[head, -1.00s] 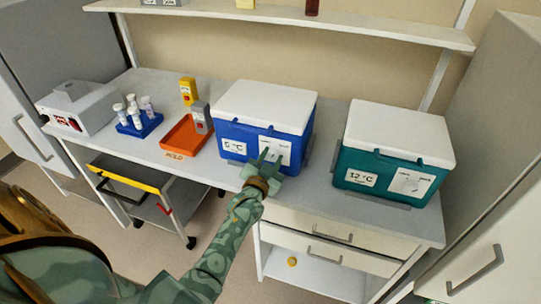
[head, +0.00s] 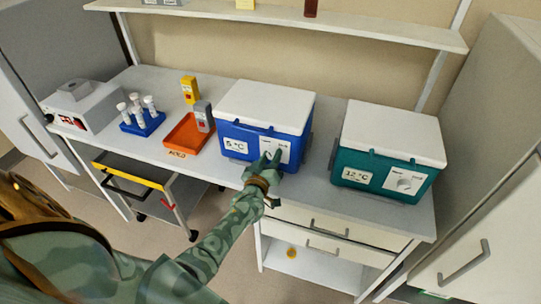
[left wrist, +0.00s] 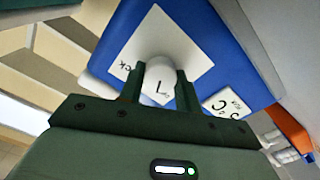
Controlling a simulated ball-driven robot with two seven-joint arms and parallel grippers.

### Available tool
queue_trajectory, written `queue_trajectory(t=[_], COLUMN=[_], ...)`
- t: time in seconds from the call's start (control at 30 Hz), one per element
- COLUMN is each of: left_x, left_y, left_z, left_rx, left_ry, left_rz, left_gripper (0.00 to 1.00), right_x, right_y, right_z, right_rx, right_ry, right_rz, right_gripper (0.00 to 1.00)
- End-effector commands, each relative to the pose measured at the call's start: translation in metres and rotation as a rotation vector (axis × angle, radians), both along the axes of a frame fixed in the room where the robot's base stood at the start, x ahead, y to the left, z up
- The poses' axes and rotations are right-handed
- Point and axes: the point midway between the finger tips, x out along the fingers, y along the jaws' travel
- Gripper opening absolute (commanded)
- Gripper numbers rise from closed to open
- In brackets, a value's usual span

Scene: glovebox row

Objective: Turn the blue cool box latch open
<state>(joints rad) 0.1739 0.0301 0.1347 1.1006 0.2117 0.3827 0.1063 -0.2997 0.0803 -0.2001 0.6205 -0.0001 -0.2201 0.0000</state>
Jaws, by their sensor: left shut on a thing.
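The blue cool box (head: 262,112) with a white lid stands on the bench, with a "5 °C" label (head: 236,146) on its front. A white plate (head: 282,146) on its front carries the latch. My left gripper (head: 272,158) is at this plate. In the left wrist view the latch, a round white knob (left wrist: 160,77), sits between the two fingers of my left gripper (left wrist: 160,85), which is shut on it. The lid looks closed. My right gripper is not in view.
A teal cool box (head: 392,145) marked "12 °C" stands to the right with a similar knob (head: 404,182). An orange tray (head: 186,135) and a blue tube rack (head: 143,124) lie to the left. A cart with a yellow edge (head: 128,170) stands below.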

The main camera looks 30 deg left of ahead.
Motion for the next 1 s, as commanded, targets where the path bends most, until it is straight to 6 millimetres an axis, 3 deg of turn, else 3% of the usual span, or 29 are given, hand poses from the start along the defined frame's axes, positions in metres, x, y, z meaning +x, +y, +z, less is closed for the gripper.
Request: queue_trajectory(t=[0.43, 1.0], left_x=[-0.0007, -0.0007], left_y=[-0.0005, -0.0008], left_z=[-0.0019, -0.0025], left_rx=[-0.254, -0.308], left_ry=[-0.056, -0.069], left_rz=[-0.002, -0.001], left_gripper=[0.10, 0.10], right_x=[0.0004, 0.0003], right_y=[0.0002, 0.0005], right_z=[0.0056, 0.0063], right_rx=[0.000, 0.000], right_ry=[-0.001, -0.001], right_rz=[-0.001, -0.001], right_gripper=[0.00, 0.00])
